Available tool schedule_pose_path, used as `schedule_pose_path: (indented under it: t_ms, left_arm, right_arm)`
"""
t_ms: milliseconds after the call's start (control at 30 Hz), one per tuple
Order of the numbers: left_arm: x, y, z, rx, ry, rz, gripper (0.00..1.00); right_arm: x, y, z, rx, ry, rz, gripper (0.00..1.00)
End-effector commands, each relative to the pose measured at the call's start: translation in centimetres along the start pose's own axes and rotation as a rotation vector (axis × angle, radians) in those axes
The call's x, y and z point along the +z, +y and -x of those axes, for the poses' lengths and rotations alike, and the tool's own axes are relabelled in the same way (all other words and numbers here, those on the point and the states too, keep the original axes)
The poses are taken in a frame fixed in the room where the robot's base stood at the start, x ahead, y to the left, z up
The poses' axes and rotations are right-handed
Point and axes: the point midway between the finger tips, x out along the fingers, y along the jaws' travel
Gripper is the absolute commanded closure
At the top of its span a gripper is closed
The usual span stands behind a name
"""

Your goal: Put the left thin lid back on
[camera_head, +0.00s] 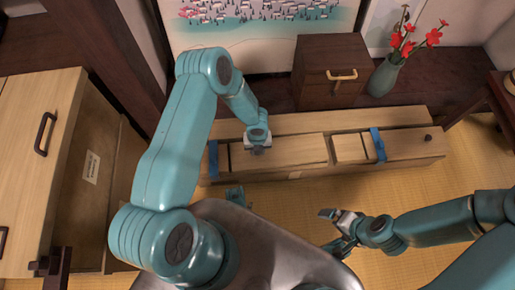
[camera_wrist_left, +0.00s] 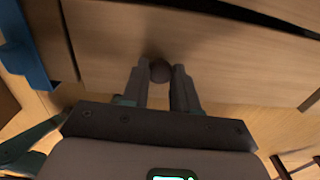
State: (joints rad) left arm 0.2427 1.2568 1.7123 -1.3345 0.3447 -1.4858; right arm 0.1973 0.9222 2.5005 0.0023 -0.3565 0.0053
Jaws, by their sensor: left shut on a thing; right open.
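The left thin lid (camera_head: 295,150) is a flat pale wooden panel over the left part of a long low wooden box (camera_head: 300,121). It fills much of the left wrist view (camera_wrist_left: 215,55). My left gripper (camera_head: 257,148) is shut on the lid's dark round knob (camera_wrist_left: 160,70), with one finger on each side. Dark gaps show at the lid's ends, and I cannot tell if it lies flush or slightly raised. My right gripper (camera_head: 333,231) is open and empty, in front of the box over the tatami.
Blue straps cross the box at its left end (camera_head: 213,160) and right of the middle (camera_head: 377,145). A right lid (camera_head: 410,143) has a dark knob. A small drawer chest (camera_head: 330,65) and a vase with red flowers (camera_head: 385,77) stand behind. A wooden cabinet (camera_head: 35,110) is at left.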

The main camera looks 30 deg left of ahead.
Motion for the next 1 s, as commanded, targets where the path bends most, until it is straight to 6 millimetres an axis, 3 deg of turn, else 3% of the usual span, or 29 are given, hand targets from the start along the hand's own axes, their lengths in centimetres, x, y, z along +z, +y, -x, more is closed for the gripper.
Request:
schedule_pose_path:
  t_ms: [1000]
  left_arm:
    - [-0.51, -0.09, 0.19, 0.000, 0.000, 0.000, 1.00]
  right_arm:
    - [0.03, 0.15, -0.45, 0.000, -0.001, 0.001, 0.00]
